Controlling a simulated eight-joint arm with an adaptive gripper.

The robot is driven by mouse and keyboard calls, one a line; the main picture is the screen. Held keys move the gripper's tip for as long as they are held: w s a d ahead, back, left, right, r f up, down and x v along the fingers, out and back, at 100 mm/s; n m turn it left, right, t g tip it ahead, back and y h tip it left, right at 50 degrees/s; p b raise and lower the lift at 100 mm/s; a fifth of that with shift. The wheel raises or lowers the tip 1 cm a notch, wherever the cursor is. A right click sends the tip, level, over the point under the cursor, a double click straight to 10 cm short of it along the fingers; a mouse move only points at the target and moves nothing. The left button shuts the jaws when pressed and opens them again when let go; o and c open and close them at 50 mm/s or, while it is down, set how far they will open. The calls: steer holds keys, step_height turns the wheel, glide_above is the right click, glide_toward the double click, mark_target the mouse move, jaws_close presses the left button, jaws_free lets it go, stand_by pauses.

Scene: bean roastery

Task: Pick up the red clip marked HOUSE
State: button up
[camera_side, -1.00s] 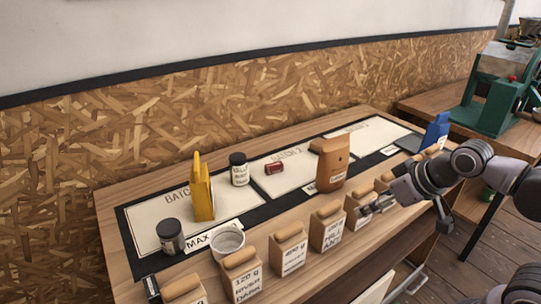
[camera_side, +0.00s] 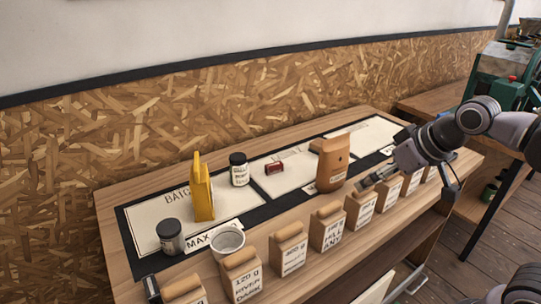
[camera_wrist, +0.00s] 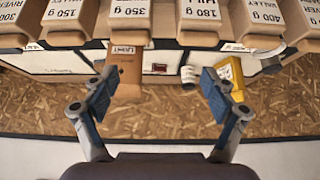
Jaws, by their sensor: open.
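The red clip (camera_side: 274,168) is a small dark-red piece lying on the white "BATCH 2" panel (camera_side: 295,180) in the side view. Its marking is too small to read. In the wrist view the red clip (camera_wrist: 159,67) shows small, near the middle, between my open fingers in the picture. My gripper (camera_side: 374,181) is open and empty. In the side view it is above the row of labelled boxes, right of the brown pouch and apart from the clip. Both fingers of my gripper (camera_wrist: 158,76) show spread wide in the wrist view.
A brown pouch (camera_side: 331,165) stands between my gripper and the clip. A jar (camera_side: 239,169) and a yellow upright piece (camera_side: 203,195) stand left of the clip. Labelled boxes (camera_side: 327,228) with wooden tops line the front, beside a metal cup (camera_side: 228,243). A board wall (camera_side: 130,140) rises behind.

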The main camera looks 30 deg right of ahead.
steer(key=w+r+g, duration=0.1)
steer(key=w+r, duration=0.4)
steer(key=w, duration=0.5)
steer(key=m+g, duration=0.2)
steer(key=g, duration=0.1)
glide_above(275, 165)
steer(key=s, duration=0.2)
steer(key=shift+h, duration=0.3)
steer(key=s+x, duration=0.1)
steer(key=x, duration=0.4)
steer(key=s+x, duration=0.1)
steer(key=x, duration=0.5)
steer(key=s+f+x, duration=0.1)
steer(key=s+x, duration=0.1)
steer(key=x, duration=0.4)
steer(key=shift+a+f, duration=0.25)
steer(key=shift+f, duration=0.05)
steer(key=shift+a+x, duration=0.2)
steer(key=shift+x, duration=1.1)
steer(key=shift+a+x, duration=0.15)
steer(key=shift+x, duration=1.15)
steer(key=shift+w, duration=0.15)
steer(key=c, duration=0.9)
